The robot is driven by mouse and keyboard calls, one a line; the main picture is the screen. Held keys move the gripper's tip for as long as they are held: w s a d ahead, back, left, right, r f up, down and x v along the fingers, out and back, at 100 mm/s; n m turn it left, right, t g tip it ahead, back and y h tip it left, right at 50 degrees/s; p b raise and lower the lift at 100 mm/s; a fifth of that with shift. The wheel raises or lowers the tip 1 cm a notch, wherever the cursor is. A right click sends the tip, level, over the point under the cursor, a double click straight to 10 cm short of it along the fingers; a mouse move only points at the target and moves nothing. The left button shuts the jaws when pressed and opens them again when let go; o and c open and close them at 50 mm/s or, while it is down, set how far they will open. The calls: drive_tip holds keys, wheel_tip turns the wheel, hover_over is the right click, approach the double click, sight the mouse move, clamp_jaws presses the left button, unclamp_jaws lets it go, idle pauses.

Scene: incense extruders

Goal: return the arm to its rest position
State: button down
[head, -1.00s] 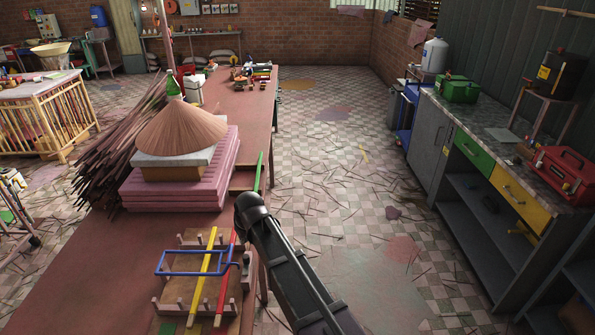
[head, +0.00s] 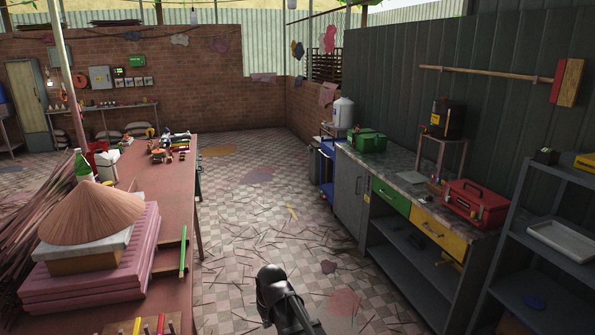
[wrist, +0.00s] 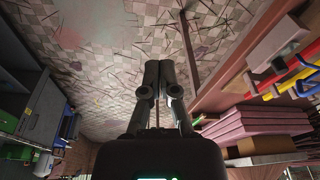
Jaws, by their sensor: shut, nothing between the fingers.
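My gripper (wrist: 159,75) shows in the wrist view with its two dark fingers together and nothing between them. It is over the tiled floor, apart from the table and the cabinets. In the head view part of my dark arm shows at the bottom middle, in the aisle right of the long reddish table (head: 165,207); the fingertips are hidden there.
A conical hat (head: 92,212) sits on a box and pink stacks (head: 105,270) at the table's left. A grey cabinet (head: 348,185) with a green toolbox (head: 370,141) and red toolbox (head: 474,202) lines the right. The floor between (head: 250,225) has scattered sticks but is otherwise open.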

drive_tip(key=s+d+m, duration=0.3)
drive_tip(key=s+d, duration=0.1)
drive_tip(key=d, duration=0.8)
drive_tip(key=s+d+m+g+h, duration=0.1)
drive_tip(key=s+d+m, duration=0.2)
drive_tip(key=d, duration=1)
drive_tip(key=shift+s+d+f+g, duration=0.15)
drive_tip(key=shift+s+d+g, duration=0.15)
drive_tip(key=shift+s, duration=0.7)
